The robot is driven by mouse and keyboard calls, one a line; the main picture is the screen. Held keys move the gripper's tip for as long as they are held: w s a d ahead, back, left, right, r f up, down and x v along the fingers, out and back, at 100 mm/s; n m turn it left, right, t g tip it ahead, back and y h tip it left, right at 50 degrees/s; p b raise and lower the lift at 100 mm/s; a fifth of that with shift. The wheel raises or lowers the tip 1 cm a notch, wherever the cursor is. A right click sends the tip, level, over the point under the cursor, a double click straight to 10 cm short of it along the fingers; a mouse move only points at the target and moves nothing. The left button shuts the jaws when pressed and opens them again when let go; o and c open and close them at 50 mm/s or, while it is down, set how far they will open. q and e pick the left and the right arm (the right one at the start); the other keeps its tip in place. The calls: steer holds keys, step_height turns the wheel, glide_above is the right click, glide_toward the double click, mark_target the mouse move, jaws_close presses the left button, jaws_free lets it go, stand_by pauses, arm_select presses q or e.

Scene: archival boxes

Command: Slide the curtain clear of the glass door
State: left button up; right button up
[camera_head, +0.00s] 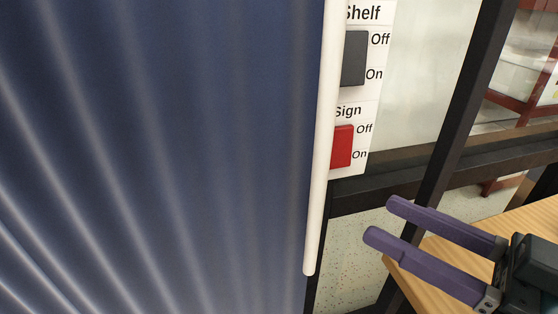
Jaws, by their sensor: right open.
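A dark blue pleated curtain (150,150) fills the left and middle of the head view. A white rod (323,150) runs down along its right edge, and its lower end hangs free. Right of the rod, dark-framed glass (420,75) shows; the curtain hides whatever lies behind it on the left. I cannot tell which part of the glass is the door. My right gripper (379,222) is at the lower right, its two purple fingers apart and pointing left towards the rod. It appears empty and apart from the rod. My left gripper is not in view.
A white switch panel (358,95) labelled Shelf and Sign sits just right of the rod, with a dark switch (354,58) and a red switch (342,146). A dark frame post (465,100) slants down the right side. A wooden surface (450,252) lies under my right gripper.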

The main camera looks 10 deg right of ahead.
mark_target(325, 189)
steer(key=x, duration=1)
steer(key=shift+p, duration=0.35)
steer(key=shift+s, duration=0.1)
jaws_close()
steer(key=shift+r, duration=0.1)
stand_by(0.7)
